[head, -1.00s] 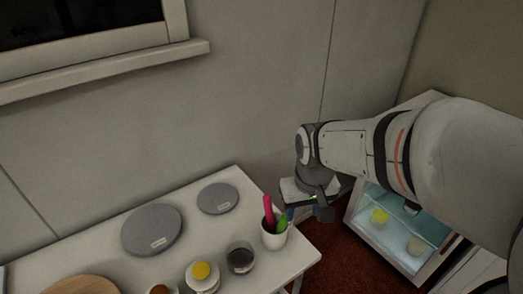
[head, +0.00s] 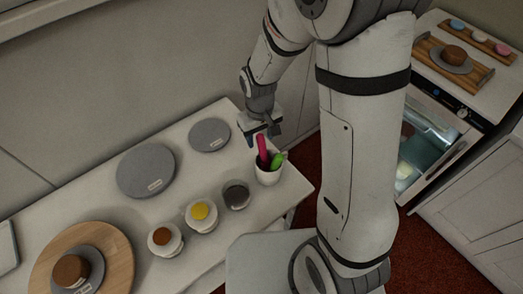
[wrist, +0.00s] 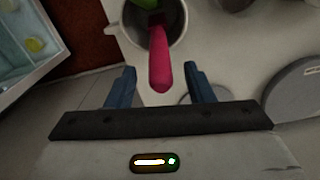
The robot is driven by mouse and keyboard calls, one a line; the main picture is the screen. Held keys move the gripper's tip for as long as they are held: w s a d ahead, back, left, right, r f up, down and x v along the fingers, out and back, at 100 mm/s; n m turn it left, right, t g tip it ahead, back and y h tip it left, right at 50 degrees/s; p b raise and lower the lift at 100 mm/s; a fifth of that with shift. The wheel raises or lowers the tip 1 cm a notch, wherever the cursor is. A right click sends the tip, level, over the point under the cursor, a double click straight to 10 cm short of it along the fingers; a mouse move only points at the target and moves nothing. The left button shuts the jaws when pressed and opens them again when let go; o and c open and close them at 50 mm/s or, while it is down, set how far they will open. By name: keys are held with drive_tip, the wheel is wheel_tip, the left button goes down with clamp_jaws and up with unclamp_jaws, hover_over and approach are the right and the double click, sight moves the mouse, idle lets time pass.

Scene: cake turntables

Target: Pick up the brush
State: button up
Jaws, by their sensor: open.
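A white cup (head: 268,178) stands near the right end of the white table. A pink-handled tool (head: 262,147) and a green one (head: 278,159) stick up out of it; I cannot tell which is the brush, as their lower ends are hidden in the cup. My gripper (head: 265,137) is open just behind and above the cup. In the wrist view, the pink handle (wrist: 160,58) points toward my gripper (wrist: 158,74), with its end showing between the two blue fingers and a gap on each side. The green tool (wrist: 148,4) lies beyond, at the top edge.
Several jars stand left of the cup, including a dark one (head: 236,195) and a yellow-topped one (head: 201,212). Two grey discs (head: 146,170) lie along the back of the table. A wooden board (head: 112,240) is at the left. A glass-fronted cabinet (head: 432,140) stands at the right.

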drive_tip(key=shift+f, duration=1.1)
drive_tip(key=shift+c, duration=0.5)
clamp_jaws()
